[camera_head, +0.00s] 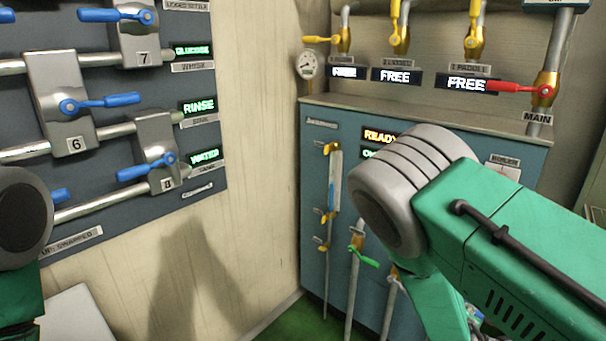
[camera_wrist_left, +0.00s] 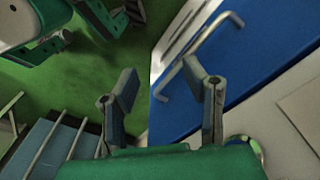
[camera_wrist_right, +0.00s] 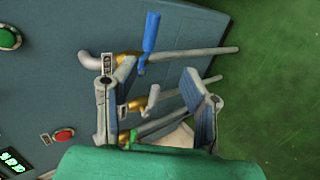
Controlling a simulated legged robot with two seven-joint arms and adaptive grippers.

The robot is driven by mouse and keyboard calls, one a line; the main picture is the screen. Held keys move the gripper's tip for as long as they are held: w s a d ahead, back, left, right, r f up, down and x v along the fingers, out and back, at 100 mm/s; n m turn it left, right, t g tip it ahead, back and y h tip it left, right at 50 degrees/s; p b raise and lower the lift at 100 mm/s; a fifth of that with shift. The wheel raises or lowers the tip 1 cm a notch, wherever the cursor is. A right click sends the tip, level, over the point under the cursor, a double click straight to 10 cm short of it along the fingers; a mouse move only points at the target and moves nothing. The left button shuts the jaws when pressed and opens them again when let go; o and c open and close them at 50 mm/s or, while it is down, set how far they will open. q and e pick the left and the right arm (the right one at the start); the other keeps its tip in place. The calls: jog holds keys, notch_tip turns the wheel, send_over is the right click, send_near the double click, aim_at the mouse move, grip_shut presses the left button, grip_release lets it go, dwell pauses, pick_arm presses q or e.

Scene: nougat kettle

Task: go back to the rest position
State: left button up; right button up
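My left gripper (camera_wrist_left: 160,95) shows in the left wrist view with its two fingers spread apart and nothing between them. Below it are a green floor and a blue panel with a metal handle. My right gripper (camera_wrist_right: 160,95) shows in the right wrist view, also with fingers apart. It faces the teal cabinet, with pipes and small valves behind the fingers; whether a finger touches them I cannot tell. In the head view my green right arm covers the right side, and part of my left arm is at the left edge. Neither gripper can be made out there.
The teal cabinet (camera_head: 315,155) carries valves, including one with a green lever (camera_head: 364,257). Above it is a red lever (camera_head: 490,87) beside the MAIN label. A dark valve panel (camera_head: 210,75) with blue levers hangs at left. A blue panel (camera_wrist_left: 240,55) is near my left gripper.

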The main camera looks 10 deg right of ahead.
jog(key=s+a+m+g+y+p, duration=0.3)
jog(key=s+a, duration=0.4)
jog(key=s, duration=0.6)
jog(key=s+a+m+g+y+p, duration=0.3)
jog(key=s+a, duration=0.5)
jog(key=s, duration=0.6)
jog(key=shift+a+m+y+p, duration=0.2)
jog(key=shift+m+y+p, duration=0.5)
jog(key=shift+y+p, duration=0.3)
jog(key=shift+w, duration=0.1)
jog(key=shift+d, duration=0.1)
